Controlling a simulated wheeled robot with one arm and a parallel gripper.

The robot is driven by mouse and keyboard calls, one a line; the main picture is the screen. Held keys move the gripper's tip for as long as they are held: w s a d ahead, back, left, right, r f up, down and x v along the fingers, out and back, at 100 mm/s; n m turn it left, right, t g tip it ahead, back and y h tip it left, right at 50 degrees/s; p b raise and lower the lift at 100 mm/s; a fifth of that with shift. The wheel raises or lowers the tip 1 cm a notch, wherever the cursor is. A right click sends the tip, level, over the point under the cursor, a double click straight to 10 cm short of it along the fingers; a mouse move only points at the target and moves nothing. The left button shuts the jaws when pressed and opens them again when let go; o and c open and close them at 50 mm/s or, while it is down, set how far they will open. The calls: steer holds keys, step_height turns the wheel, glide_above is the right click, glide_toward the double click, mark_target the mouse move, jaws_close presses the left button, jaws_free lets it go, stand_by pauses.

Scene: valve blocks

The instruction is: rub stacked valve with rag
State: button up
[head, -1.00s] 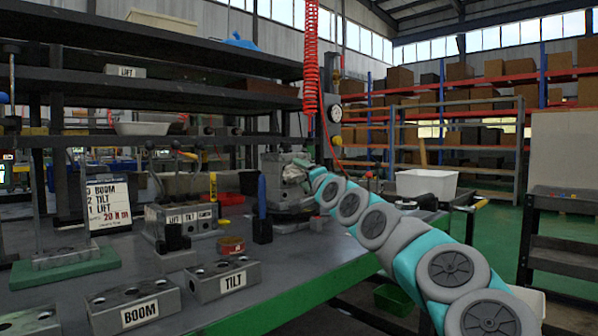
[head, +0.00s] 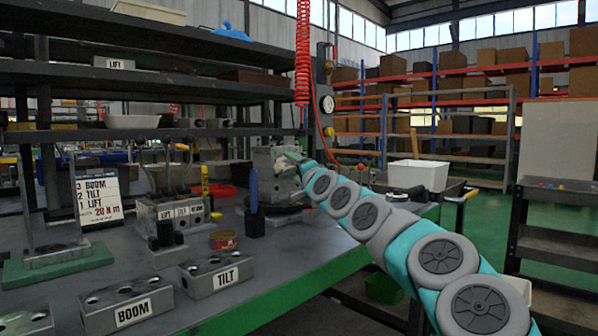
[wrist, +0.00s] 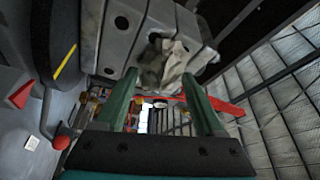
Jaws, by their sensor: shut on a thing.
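The stacked valve is a grey metal block (head: 268,160) with seams and bolt holes, at the far right end of the workbench in the head view. In the wrist view the same valve (wrist: 118,28) fills the top middle. A crumpled grey-white rag (wrist: 172,62) lies against its face at the tips of my gripper. My gripper (wrist: 160,84) has two green fingers, shut on the rag. In the head view my gripper (head: 302,165) is small beside the valve's right side, and its grip is hard to make out.
Blocks marked BOOM (head: 132,308) and TILT (head: 221,274) lie at the bench front. A lever valve assembly (head: 168,214), a red-brown tin (head: 223,240) and a torque sign (head: 97,196) stand behind. A red coiled hose (head: 303,55) hangs above. A white bin (head: 418,175) is at right.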

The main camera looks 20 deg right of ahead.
steer(key=shift+s+a+f, duration=0.1)
steer(key=shift+a+f, duration=0.1)
steer(key=shift+a, duration=0.55)
steer(key=shift+s+f+b, duration=0.15)
steer(key=shift+s+b, duration=0.2)
steer(key=shift+b, duration=0.05)
steer(key=shift+s+d+r+b, duration=0.1)
steer(key=shift+s+d+b, duration=0.25)
steer(key=shift+s, duration=0.45)
steer(key=shift+s+d+r+b, duration=0.1)
steer(key=shift+s+d+b, duration=0.25)
steer(key=shift+s, duration=0.5)
steer(key=shift+s+d+b, duration=0.25)
steer(key=shift+s+d, duration=0.15)
steer(key=shift+s, duration=0.4)
steer(key=shift+s, duration=0.1)
steer(key=shift+s+d+b, duration=0.25)
steer(key=shift+s+b, duration=0.05)
steer(key=shift+s, duration=0.35)
steer(key=shift+s+d+b, duration=0.25)
steer(key=shift+s+b, duration=0.05)
steer(key=shift+s, duration=0.35)
